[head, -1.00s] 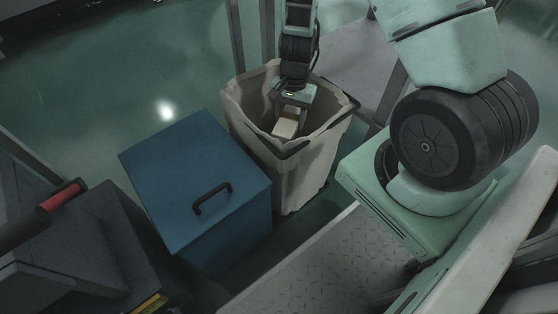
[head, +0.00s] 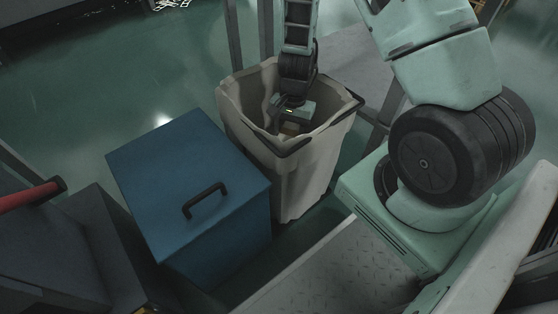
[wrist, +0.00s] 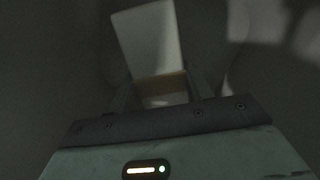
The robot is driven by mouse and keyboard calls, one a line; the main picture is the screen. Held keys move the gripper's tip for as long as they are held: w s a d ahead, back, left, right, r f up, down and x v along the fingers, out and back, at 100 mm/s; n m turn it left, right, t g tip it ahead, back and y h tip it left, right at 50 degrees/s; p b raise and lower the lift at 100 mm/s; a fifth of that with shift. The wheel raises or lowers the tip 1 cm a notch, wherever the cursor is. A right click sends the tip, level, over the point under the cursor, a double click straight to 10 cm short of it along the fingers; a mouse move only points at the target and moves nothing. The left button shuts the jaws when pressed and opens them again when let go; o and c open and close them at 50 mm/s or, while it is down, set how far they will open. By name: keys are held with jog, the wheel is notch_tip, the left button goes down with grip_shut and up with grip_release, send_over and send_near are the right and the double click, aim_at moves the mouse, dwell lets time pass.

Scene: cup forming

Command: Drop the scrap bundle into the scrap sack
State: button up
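The scrap sack (head: 300,180) is a pale, open-topped sack with dark clips on its rim, standing in the middle of the head view. My gripper (head: 288,122) points down inside its mouth, below the rim. The scrap bundle (head: 290,129) is mostly hidden by my gripper and the sack's front wall. In the wrist view the bundle (wrist: 150,42) is a pale block with a tan band, between the two fingers of my gripper (wrist: 158,88). The fingers appear closed on its sides. The sack's bottom is too dark to make out.
A blue box (head: 190,190) with a black handle on its lid stands just left of the sack. A dark grey unit with a red bar (head: 30,196) is at the far left. Metal frame posts (head: 235,40) stand behind the sack. Green floor (head: 120,95) is clear at the back left.

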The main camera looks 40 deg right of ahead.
jog(key=o, duration=0.5)
jog(key=r+p, duration=0.3)
jog(key=r, duration=0.2)
jog(key=w+d+r+p, duration=0.1)
jog(key=r+p, duration=0.2)
jog(key=r, duration=0.3)
jog(key=d+r+p, duration=0.1)
jog(key=r+p, duration=0.2)
jog(key=r, duration=0.3)
jog(key=shift+w+d+r+p, duration=0.15)
jog(key=shift+p, duration=0.25)
